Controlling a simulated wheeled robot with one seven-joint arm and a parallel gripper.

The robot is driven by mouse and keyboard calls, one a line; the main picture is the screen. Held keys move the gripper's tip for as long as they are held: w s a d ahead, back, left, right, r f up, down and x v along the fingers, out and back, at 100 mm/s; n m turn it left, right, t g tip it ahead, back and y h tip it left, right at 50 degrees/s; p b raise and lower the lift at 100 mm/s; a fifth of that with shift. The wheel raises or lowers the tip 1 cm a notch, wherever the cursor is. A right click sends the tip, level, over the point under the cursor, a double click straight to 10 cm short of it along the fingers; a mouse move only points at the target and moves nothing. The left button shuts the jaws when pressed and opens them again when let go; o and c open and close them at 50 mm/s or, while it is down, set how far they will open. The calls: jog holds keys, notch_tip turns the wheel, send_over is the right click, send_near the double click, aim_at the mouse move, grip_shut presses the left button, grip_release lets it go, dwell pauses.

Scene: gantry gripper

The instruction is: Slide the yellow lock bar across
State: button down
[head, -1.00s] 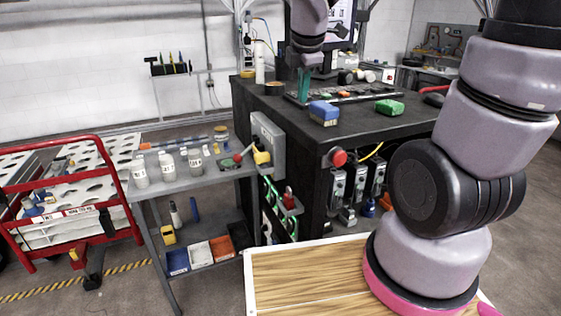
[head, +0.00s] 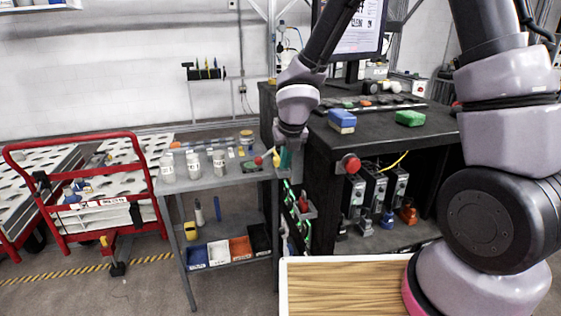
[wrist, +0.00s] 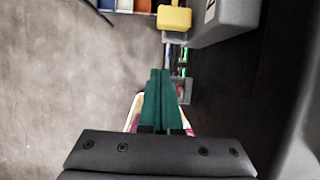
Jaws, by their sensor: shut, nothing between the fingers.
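A yellow block-shaped piece, which looks like the lock bar (wrist: 174,18), sits beside a grey box (wrist: 225,20) at the top of the wrist view. In the head view my gripper (head: 291,162) points down between the grey side table and the black bench.
The grey side table (head: 225,176) carries white bottles and a red-knobbed lever (head: 259,160). The black bench (head: 375,134) holds blue and green blocks, with a red button (head: 351,164) on its side. A red cart (head: 95,200) stands left.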

jog(key=shift+w+a+f, duration=0.25)
jog(key=shift+w+f, duration=0.15)
jog(key=shift+w, duration=0.4)
jog(key=shift+w+a+f, duration=0.2)
jog(key=shift+w+f, duration=0.25)
jog(key=shift+w, duration=0.35)
jog(key=shift+w+a+f, duration=0.25)
jog(key=shift+w+f, duration=0.15)
jog(key=shift+w, duration=0.4)
